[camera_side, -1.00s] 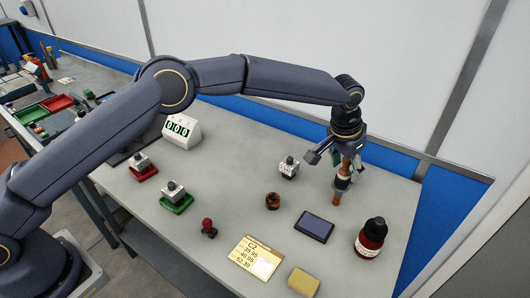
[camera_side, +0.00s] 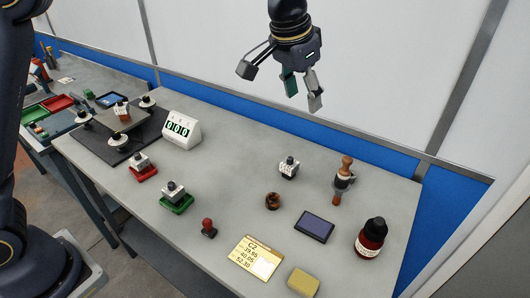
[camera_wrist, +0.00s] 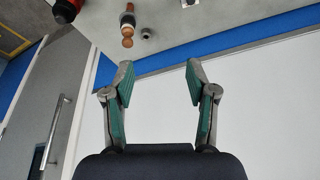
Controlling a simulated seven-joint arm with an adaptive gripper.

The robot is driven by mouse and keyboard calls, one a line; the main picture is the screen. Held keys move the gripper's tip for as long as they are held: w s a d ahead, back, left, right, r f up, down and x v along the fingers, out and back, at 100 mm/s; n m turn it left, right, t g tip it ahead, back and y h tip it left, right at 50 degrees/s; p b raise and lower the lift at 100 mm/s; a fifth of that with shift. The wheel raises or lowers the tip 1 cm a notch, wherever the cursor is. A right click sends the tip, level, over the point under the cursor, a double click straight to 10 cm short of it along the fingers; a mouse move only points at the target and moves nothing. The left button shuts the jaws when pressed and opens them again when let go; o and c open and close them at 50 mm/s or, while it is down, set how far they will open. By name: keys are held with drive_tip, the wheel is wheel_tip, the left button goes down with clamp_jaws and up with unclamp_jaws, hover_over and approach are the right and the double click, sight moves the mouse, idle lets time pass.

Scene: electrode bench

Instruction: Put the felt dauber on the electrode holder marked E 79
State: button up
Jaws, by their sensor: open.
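A tool with a wooden knob, a dark and white band and a brown lower part (camera_side: 345,180) stands at the right of the bench; it looks like the felt dauber. It also shows in the wrist view (camera_wrist: 127,25). My gripper (camera_side: 302,98) is open and empty, high above the bench and left of the tool. In the wrist view my gripper (camera_wrist: 159,66) has its fingers apart with nothing between. Pale blocks with dark knobs look like electrode holders: one bare (camera_side: 289,169), one on red (camera_side: 139,162), one on green (camera_side: 173,190). No E 79 mark is legible.
A counter (camera_side: 182,130) and a dark plate (camera_side: 145,147) with several blocks stand back left.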

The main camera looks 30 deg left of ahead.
drive_tip(key=s+a+r+n, duration=0.1)
drive_tip(key=s+a+r, duration=0.3)
drive_tip(key=s+a, duration=0.5)
drive_tip(key=s+a+f+n+t, duration=0.1)
drive_tip(key=s+a+f, duration=0.2)
drive_tip(key=s+a, duration=0.3)
drive_tip(key=s+a+f+n, duration=0.2)
drive_tip(key=s+a, duration=0.5)
drive_tip(key=s, duration=0.6)
drive_tip(key=shift+f+t+y, duration=0.4)
drive_tip(key=shift+f, duration=0.2)
